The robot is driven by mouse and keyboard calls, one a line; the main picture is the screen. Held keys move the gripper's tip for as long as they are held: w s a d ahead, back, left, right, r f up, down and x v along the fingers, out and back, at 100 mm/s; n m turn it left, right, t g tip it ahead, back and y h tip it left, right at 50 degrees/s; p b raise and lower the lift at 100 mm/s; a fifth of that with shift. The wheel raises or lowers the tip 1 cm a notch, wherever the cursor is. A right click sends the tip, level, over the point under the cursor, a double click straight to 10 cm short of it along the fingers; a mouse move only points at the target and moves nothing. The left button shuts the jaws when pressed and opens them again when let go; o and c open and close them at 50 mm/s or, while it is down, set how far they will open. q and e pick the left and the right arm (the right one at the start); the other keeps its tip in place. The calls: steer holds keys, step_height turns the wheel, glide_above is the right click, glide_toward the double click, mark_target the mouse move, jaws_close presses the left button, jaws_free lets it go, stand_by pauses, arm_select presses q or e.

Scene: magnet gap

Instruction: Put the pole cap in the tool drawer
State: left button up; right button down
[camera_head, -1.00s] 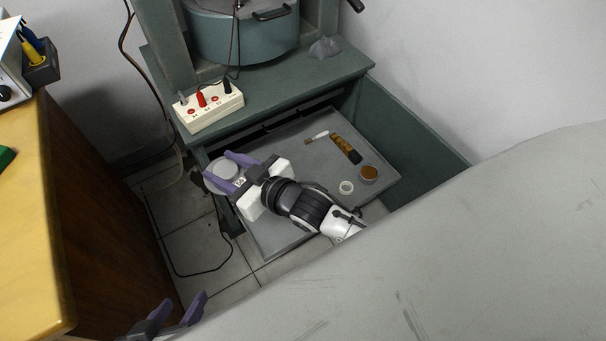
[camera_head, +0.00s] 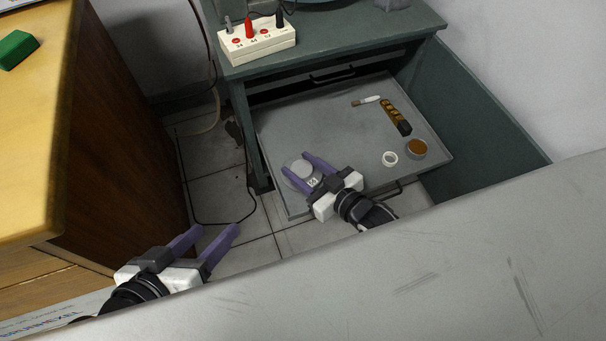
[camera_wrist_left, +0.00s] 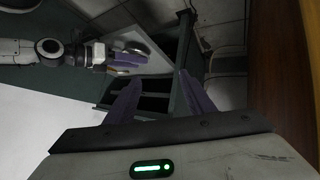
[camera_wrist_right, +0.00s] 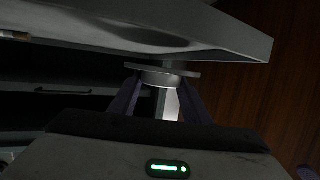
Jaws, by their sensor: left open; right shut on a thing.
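The pole cap, a pale grey round disc (camera_head: 299,172), is between the fingers of my right gripper (camera_head: 297,164), which is shut on it. The cap is over the front left part of the open tool drawer (camera_head: 325,115), a wide grey tray. In the right wrist view the cap (camera_wrist_right: 162,77) appears flanged, a little apart from the drawer surface (camera_wrist_right: 90,24), with a dark shadow on that surface. My left gripper (camera_head: 214,232) is open and empty, left of the drawer above the floor. In the left wrist view its fingers are apart with nothing between them.
In the drawer lie a brush (camera_head: 366,100), a brown dark-ended strip (camera_head: 394,114), a white ring (camera_head: 390,158) and a copper-coloured disc (camera_head: 416,148). A terminal box (camera_head: 258,42) stands on the green bench. A wooden desk (camera_head: 110,130) is at left. The drawer's middle is clear.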

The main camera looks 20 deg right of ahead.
mark_target(308, 180)
step_height(308, 180, down, 2)
steer(key=shift+f+b, duration=0.25)
steer(key=shift+b, duration=0.5)
steer(key=shift+w+f, duration=0.1)
steer(key=shift+f, duration=0.2)
steer(key=shift+r, duration=0.1)
arm_select(q)
steer(key=shift+w+d+r+t+h, duration=0.15)
steer(key=shift+d+r+h, duration=0.1)
steer(key=shift+r, duration=0.25)
steer(key=shift+s+d+r+t+h, duration=0.15)
steer(key=shift+d+r, duration=0.1)
steer(key=shift+r, duration=0.2)
steer(key=shift+w, duration=0.1)
arm_select(e)
steer(key=c, duration=1)
jaws_free()
steer(key=shift+f, duration=0.3)
arm_select(q)
steer(key=shift+f, duration=0.1)
